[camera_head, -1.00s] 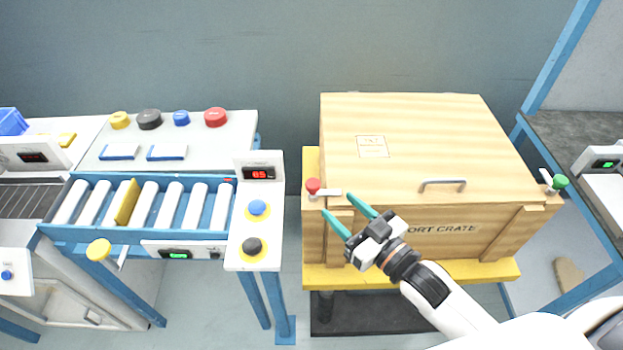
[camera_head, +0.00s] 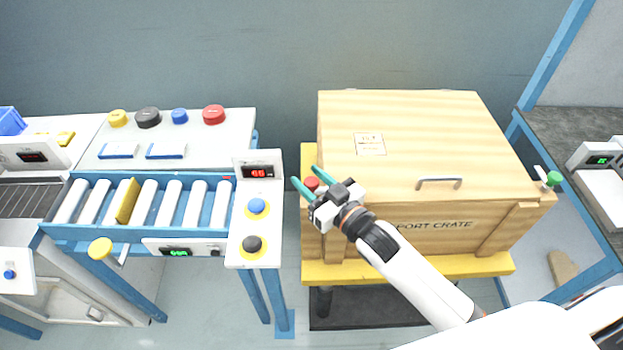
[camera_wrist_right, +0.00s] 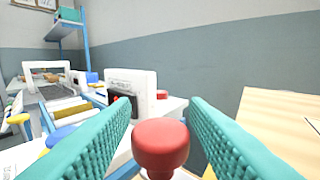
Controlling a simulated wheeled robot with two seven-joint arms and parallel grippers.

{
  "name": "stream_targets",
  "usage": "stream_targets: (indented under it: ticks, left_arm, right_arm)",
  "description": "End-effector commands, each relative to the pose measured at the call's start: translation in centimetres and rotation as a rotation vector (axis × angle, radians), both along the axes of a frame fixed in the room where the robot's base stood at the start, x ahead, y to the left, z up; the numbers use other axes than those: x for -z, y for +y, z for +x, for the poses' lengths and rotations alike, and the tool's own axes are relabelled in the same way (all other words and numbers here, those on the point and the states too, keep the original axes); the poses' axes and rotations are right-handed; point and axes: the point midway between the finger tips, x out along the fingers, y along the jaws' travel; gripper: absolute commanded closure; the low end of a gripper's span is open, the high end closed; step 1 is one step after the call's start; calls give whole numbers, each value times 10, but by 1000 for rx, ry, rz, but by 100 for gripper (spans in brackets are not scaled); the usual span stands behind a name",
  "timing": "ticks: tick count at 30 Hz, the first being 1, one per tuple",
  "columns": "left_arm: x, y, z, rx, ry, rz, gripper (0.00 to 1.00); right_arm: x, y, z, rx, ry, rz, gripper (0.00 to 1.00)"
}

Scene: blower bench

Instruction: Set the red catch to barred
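The red catch (camera_head: 312,184) is at the left front corner of the wooden crate (camera_head: 420,130). Only its red knob shows in the head view; its lever is hidden behind my right gripper. My right gripper (camera_head: 303,180) is open, with its two teal fingers on either side of the red knob. In the right wrist view the red knob (camera_wrist_right: 161,146) sits low between the spread fingers (camera_wrist_right: 160,125), with a gap visible on each side. My left gripper is not in view.
A roller conveyor (camera_head: 140,240) with a button panel (camera_head: 262,218) stands left of the crate. The wall is behind.

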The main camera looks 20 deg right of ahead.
Motion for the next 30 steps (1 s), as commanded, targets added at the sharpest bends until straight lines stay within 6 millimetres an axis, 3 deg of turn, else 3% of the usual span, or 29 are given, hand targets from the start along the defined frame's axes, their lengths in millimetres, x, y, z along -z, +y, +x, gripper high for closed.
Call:
stream_targets:
  ticks: [1, 6, 29, 30]
  left_arm:
    - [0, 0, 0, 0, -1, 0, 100]
    - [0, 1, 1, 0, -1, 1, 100]
    - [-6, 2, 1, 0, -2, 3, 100]
    - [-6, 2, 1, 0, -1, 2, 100]
  right_arm:
    - [0, 0, 0, 0, 0, 0, 67]
    - [0, 0, 0, 0, 0, 0, 93]
    - [-1, 0, 0, -133, -2, 1, 94]
    - [-1, 0, 0, -133, -2, 1, 66]
